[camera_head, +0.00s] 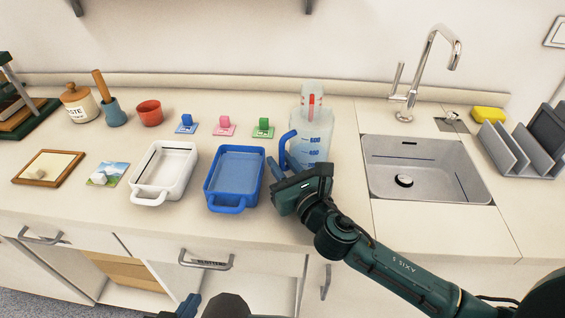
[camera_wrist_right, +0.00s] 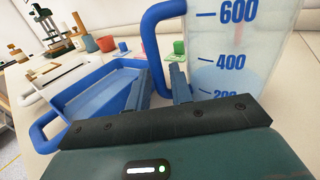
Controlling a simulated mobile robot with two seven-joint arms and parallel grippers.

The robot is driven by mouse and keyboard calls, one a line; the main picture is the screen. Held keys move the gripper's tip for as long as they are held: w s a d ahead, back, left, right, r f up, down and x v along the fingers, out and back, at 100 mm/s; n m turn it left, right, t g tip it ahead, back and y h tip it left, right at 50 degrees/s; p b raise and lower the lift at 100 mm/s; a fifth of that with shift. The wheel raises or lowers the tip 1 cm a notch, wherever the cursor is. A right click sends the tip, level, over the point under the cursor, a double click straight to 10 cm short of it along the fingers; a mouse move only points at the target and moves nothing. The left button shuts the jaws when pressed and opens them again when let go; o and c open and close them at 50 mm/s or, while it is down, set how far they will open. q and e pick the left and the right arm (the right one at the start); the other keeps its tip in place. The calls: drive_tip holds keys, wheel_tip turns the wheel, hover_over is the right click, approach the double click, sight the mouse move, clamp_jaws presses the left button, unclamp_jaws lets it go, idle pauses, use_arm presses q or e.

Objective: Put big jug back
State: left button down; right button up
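The big jug (camera_head: 318,138) is clear with blue volume marks and a blue handle on its left side. It stands upright on the counter, left of the sink, and also shows in the right wrist view (camera_wrist_right: 235,50). My right gripper (camera_head: 278,168) is low in front of the jug's handle. In the right wrist view, its fingers (camera_wrist_right: 158,88) are apart, with the handle (camera_wrist_right: 158,45) rising in line with the gap. Whether the handle is between the fingers is unclear. Only a bit of my left gripper (camera_head: 188,304) seems to show at the bottom edge.
A blue tray (camera_head: 250,201) and a white tray (camera_head: 152,188) lie left of the jug. Small coloured blocks on cards (camera_head: 263,128) stand behind them. A clear piece with a red strip (camera_head: 312,100) shows at the jug's top. The sink (camera_head: 425,185) is to the right.

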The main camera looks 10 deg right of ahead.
drive_tip(key=shift+o, duration=1)
drive_tip(key=shift+r, duration=0.2)
drive_tip(key=v, duration=1)
drive_tip(key=shift+s+d+f+b, duration=0.1)
drive_tip(key=shift+s+f+b, duration=0.15)
drive_tip(key=shift+b, duration=0.1)
drive_tip(key=shift+s+d+r, duration=0.2)
drive_tip(key=shift+s, duration=0.5)
